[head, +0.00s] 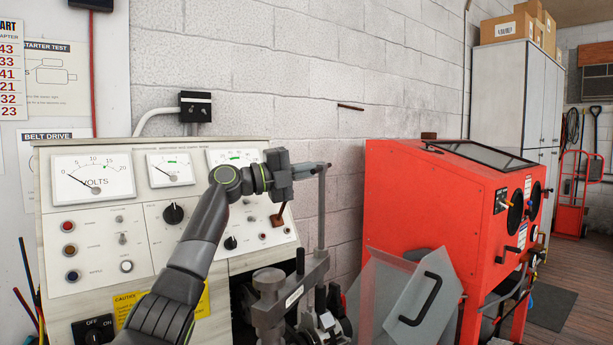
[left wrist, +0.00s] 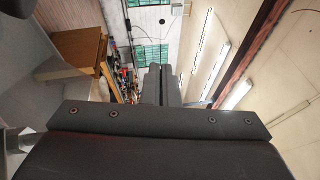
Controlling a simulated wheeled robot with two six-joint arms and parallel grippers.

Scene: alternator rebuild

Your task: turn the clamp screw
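A dark grey clamp fixture (head: 292,290) stands on the bench at the lower middle of the head view, with a tall thin upright post (head: 321,215) rising from it. I cannot make out which part is the clamp screw. My left gripper (head: 308,168) points right at the top of the post and overlaps it there; I cannot tell if they touch. In the left wrist view its two dark fingers (left wrist: 163,85) lie close together with only a thin line between them, and nothing shows held. My right gripper is in neither view.
Behind my left arm stands a test panel (head: 85,220) with gauges, knobs and buttons. A grey locker (head: 500,85) is farther back. Floor shows at the far right.

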